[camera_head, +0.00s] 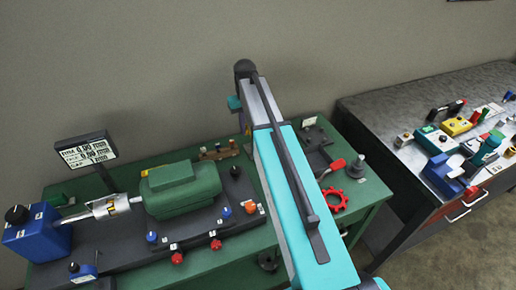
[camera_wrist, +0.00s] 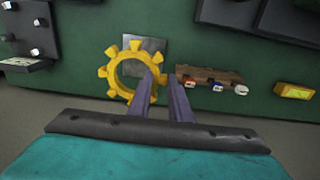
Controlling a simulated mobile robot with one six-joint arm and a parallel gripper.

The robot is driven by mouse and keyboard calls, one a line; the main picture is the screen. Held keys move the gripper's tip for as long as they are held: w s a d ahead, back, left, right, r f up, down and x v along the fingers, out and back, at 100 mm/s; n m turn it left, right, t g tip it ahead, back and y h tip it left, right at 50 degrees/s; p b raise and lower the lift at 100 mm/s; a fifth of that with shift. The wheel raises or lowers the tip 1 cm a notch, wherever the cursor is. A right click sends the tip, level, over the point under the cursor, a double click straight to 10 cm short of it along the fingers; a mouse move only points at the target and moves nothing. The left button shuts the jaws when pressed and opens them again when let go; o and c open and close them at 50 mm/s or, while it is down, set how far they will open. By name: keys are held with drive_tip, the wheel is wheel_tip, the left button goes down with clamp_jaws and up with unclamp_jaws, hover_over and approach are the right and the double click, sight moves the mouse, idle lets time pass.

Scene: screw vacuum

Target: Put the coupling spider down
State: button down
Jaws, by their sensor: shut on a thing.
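The coupling spider (camera_wrist: 111,72) is a yellow toothed ring in the wrist view. My gripper (camera_wrist: 163,80) is shut on its right side, and the left finger overlaps the rim. The ring lies over part of a grey square plate (camera_wrist: 155,47) on the green bench (camera_wrist: 70,95). I cannot tell whether the ring touches the plate or hangs above it. In the head view my arm crosses the bench and hides most of the gripper area, so I do not make out the yellow ring there.
A red toothed ring (camera_head: 334,201) lies on the green bench (camera_head: 374,188), right of my arm. A green motor (camera_head: 182,188) and a display (camera_head: 86,150) stand left. A brown rack (camera_wrist: 208,76) is close right of my fingers. A grey bench (camera_head: 385,112) stands further right.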

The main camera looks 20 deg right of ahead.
drive_tip(key=p, duration=0.2)
hover_over(248, 151)
drive_tip(key=shift+s+f, duration=0.1)
drive_tip(key=shift+f, duration=3.05)
drive_tip(key=shift+f, duration=0.1)
drive_tip(key=shift+f+p, duration=0.7)
drive_tip(key=shift+f, duration=1.05)
drive_tip(key=shift+f, duration=0.15)
drive_tip(key=c, duration=1.6)
unclamp_jaws()
drive_tip(key=shift+r+b, duration=2.1)
drive_tip(key=shift+r, duration=4.05)
